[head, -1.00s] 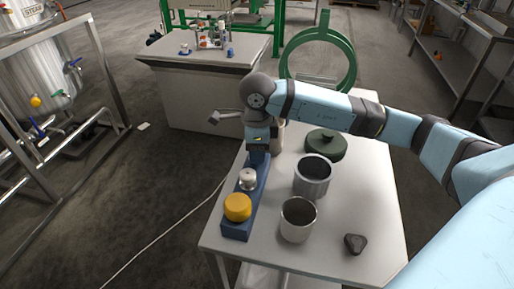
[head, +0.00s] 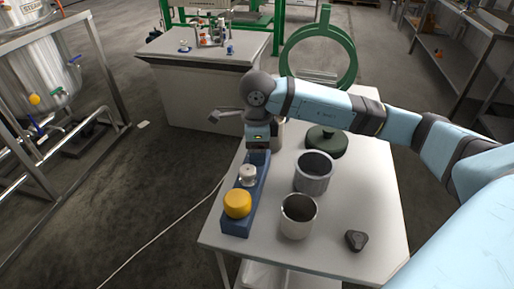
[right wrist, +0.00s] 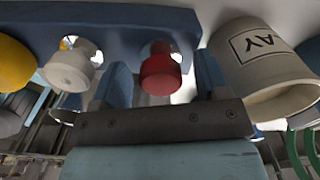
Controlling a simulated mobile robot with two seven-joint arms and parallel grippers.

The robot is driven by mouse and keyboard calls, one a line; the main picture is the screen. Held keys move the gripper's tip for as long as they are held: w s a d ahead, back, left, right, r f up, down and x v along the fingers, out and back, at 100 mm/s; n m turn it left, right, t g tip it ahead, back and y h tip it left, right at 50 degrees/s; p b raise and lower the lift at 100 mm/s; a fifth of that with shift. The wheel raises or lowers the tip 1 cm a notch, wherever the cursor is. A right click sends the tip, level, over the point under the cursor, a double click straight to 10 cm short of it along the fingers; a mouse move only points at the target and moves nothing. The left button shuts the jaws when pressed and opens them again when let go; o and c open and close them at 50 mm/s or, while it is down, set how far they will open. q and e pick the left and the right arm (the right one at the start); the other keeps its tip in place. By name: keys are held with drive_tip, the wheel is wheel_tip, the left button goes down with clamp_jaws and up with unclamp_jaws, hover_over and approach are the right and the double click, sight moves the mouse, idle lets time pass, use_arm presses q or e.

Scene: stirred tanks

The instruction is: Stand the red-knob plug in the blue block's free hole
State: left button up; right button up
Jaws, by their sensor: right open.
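The blue block (head: 236,222) lies along the left edge of the white table, and it crosses the top of the right wrist view (right wrist: 120,22). The red-knob plug (right wrist: 160,72) is at the block's far end, over a round opening; how deep it sits I cannot tell. The head view hides it behind my right gripper (head: 258,150). That gripper (right wrist: 162,85) is open, with one finger on each side of the red knob. A white knob (head: 248,175) and a yellow knob (head: 237,204) stand on the block nearer the front. My left gripper is not in view.
A labelled beige cup (right wrist: 265,65) stands close to the right finger. A grey pot (head: 314,174), a metal cup (head: 298,216), a green lid (head: 326,143) and a dark knob (head: 356,240) stand on the table. The table's front right is mostly clear.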

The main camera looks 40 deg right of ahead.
wheel_tip(320, 180, up, 14)
drive_tip(key=p, duration=0.1)
idle(0.5)
